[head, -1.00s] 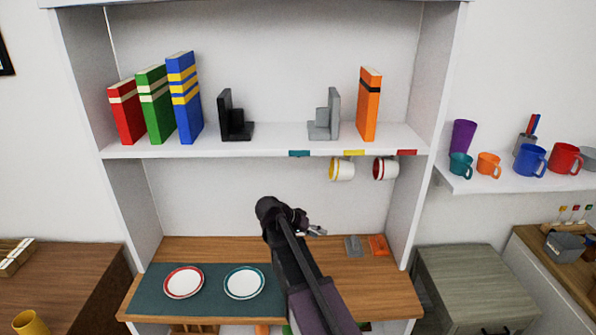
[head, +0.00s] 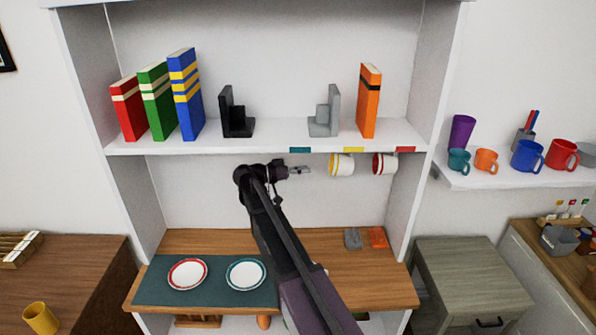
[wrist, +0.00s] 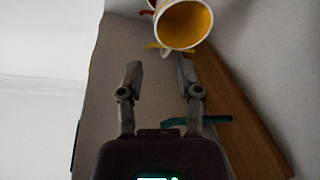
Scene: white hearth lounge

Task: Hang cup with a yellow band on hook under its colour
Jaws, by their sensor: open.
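The white cup with a yellow band (head: 341,165) hangs beneath the shelf, under the yellow label (head: 353,150). In the wrist view the cup's yellow inside (wrist: 186,27) faces me, with a yellow hook (wrist: 153,45) at its handle. My gripper (head: 306,170) is just left of the cup, under the teal label (head: 300,150), pointing right. In the wrist view my gripper (wrist: 160,70) is open and empty, its fingertips apart and the cup beyond them. A teal hook (wrist: 208,120) shows beside the right finger.
A white cup with a red band (head: 384,164) hangs to the right, under the red label (head: 405,149). The shelf (head: 180,146) is close above my gripper. Two plates lie on a dark mat (head: 217,287) below. The back wall left of my arm is clear.

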